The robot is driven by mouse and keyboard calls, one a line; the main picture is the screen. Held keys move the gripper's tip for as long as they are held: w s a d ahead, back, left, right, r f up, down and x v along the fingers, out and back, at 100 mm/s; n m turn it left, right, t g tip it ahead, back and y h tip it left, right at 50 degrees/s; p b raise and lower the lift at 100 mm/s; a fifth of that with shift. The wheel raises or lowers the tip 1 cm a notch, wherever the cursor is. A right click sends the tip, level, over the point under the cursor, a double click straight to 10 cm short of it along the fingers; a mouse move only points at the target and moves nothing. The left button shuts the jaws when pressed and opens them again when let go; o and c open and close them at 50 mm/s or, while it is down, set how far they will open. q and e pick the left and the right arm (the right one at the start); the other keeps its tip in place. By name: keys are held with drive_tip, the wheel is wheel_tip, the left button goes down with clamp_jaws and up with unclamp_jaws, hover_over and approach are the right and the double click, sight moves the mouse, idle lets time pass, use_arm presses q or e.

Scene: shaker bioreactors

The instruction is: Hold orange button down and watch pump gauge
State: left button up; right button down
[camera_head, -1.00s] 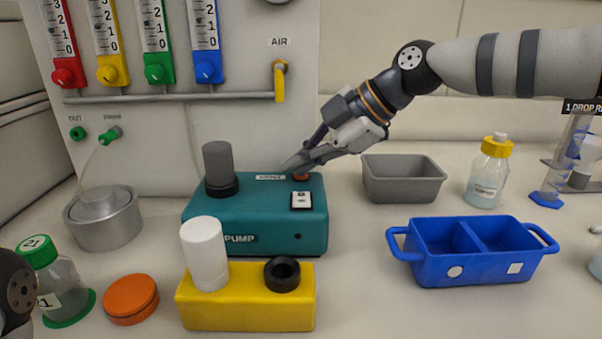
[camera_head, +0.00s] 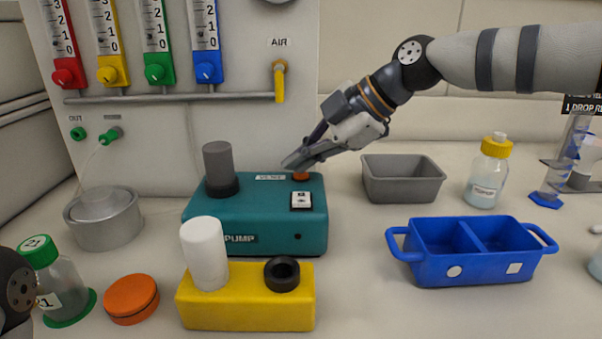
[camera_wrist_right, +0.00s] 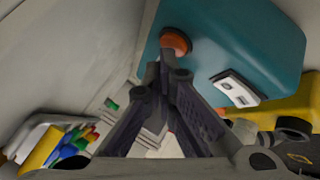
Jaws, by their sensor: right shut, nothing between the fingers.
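The teal pump (camera_head: 255,225) stands on the bench with a grey cylinder (camera_head: 217,162) on its left, a white rocker switch (camera_head: 301,200) and a small orange button (camera_head: 301,176) at its back right. My right gripper (camera_head: 291,163) is shut and empty, with its tips beside and slightly above the button. In the right wrist view, the fingertips (camera_wrist_right: 166,54) reach the edge of the orange button (camera_wrist_right: 176,40); I cannot tell whether they touch it. I see no readable gauge face on the pump. My left gripper is out of view.
A yellow block (camera_head: 245,312) with a white cylinder stands in front of the pump. A grey tray (camera_head: 405,196) and a blue two-part carrier (camera_head: 430,273) stand to the right. A metal pot (camera_head: 103,232) is at left. Flow meters line the back panel.

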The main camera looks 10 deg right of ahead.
sight(301, 176)
drive_tip(key=shift+r, duration=0.55)
drive_tip(key=shift+r, duration=2.5)
